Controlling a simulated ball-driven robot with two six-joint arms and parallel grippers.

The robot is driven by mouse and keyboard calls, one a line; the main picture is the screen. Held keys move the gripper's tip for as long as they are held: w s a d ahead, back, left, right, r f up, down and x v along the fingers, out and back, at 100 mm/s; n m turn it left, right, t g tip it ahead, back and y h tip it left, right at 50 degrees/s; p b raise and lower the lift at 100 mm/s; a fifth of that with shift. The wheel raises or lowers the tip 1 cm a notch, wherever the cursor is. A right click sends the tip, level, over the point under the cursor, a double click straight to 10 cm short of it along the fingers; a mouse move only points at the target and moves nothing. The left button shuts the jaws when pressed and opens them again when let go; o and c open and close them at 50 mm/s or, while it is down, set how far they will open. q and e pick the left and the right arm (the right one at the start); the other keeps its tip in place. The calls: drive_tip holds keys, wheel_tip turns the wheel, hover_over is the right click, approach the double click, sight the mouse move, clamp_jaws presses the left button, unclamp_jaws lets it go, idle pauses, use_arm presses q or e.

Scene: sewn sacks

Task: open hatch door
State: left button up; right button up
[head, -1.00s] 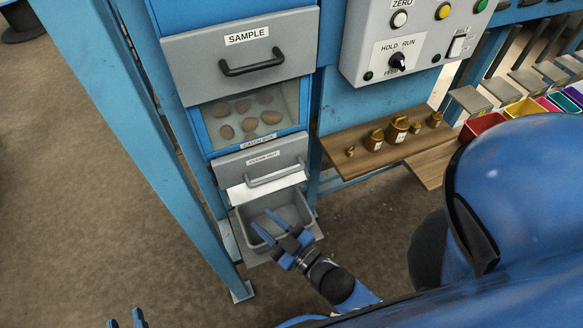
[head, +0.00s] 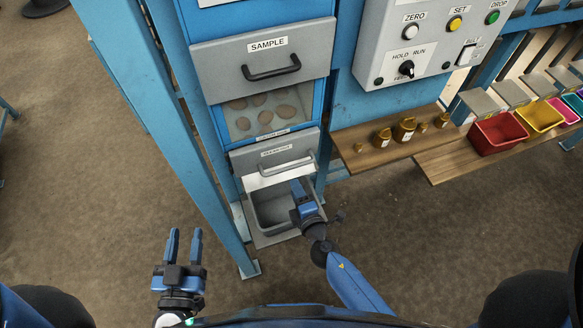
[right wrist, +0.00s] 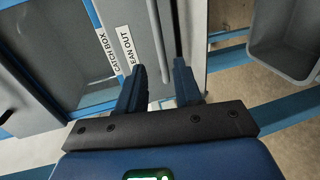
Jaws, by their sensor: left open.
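The hatch door is the grey panel labelled CLEAN OUT (head: 252,158) low on the blue cabinet, with a pale bar handle (head: 286,168). It looks closed. In the right wrist view its label (right wrist: 128,45) and handle (right wrist: 157,35) appear turned sideways. My right gripper (head: 298,184) is just below the handle in the head view. In the right wrist view, my right gripper's fingers (right wrist: 160,75) are apart, with the handle bar running between them; whether they touch it is unclear. My left gripper (head: 184,236) is open and empty, away from the cabinet at lower left.
A grey bin (head: 270,212) stands under the hatch. Above are a window with brown lumps (head: 262,108) and the SAMPLE drawer (head: 265,65). A blue post (head: 195,130) stands left. A wooden shelf (head: 360,155) with brass weights is at right. The floor at left is open.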

sight(286, 170)
drive_tip(key=x, duration=1)
drive_tip(key=shift+b, duration=0.35)
clamp_jaws()
